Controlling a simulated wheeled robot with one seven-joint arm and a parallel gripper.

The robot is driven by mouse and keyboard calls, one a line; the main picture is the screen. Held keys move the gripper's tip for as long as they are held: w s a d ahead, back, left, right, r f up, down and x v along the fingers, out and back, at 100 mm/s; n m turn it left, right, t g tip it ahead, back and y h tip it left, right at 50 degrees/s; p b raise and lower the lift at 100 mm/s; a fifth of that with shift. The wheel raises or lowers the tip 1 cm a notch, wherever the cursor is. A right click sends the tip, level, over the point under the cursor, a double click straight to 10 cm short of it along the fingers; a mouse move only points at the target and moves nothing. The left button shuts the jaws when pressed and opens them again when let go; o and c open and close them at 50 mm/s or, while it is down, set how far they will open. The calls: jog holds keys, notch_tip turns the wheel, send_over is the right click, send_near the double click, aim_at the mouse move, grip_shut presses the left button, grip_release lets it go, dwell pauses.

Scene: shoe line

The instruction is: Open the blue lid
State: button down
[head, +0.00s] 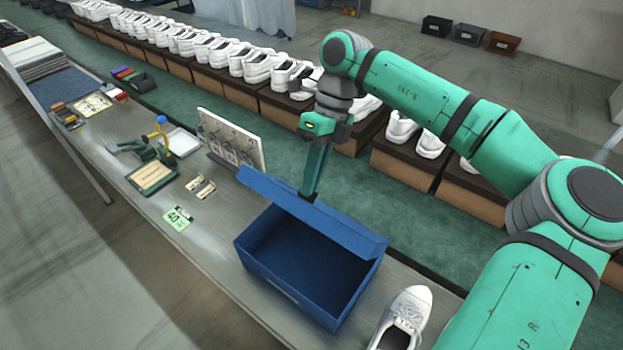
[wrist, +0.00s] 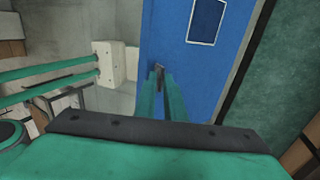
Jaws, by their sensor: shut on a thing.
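The blue lid (head: 310,217) stands raised and tilted at the far side of the open blue box (head: 300,277) in the head view. The box sits on the workbench and its inside looks empty. My gripper (head: 309,194) reaches down to the lid's upper edge, with its fingertips at that edge. In the wrist view my gripper (wrist: 160,72) is shut on the edge of the blue lid (wrist: 185,55), whose outer face carries a white-outlined label. The exact contact at the fingertips is small and partly hidden.
A white shoe (head: 405,320) lies right of the box on the grey workbench (head: 215,262). A white pegboard stand (head: 232,138) and a green-and-white card (head: 178,217) are to the left. Shoes on brown boxes line the green conveyor (head: 345,180) behind.

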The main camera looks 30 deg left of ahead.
jog(key=shift+w, duration=0.1)
dwell(0.3)
jog(key=c, duration=1.9)
grip_release()
jog(key=shift+c, duration=0.2)
jog(key=v, duration=1)
jog(key=shift+r, duration=0.4)
jog(key=shift+w, duration=0.1)
